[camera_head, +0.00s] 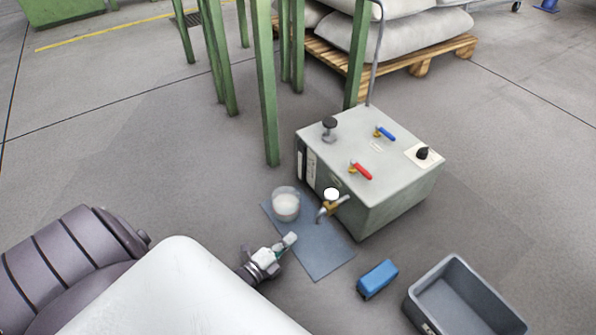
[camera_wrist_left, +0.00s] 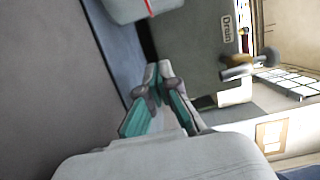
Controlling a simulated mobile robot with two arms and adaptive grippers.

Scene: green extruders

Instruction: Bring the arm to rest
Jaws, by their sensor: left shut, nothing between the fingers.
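My left gripper (camera_head: 290,239) is low near the front edge of a blue-grey mat in the head view. Its fingers are shut and empty, and they also show in the left wrist view (camera_wrist_left: 158,68). It is apart from the clear cup of whitish liquid (camera_head: 286,206) that stands on the mat. The grey machine box (camera_head: 375,165) with a tap (camera_head: 330,205) stands behind and to the right of the gripper. In the left wrist view the box's side (camera_wrist_left: 190,50) carries a "Drain" label. My right gripper does not show in either view.
The blue-grey mat (camera_head: 322,258) lies before the box. A blue block (camera_head: 377,279) and an empty grey bin (camera_head: 452,268) are to the right. Green posts (camera_head: 266,90) and a pallet with white sacks (camera_head: 410,38) stand behind. The floor at left is clear.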

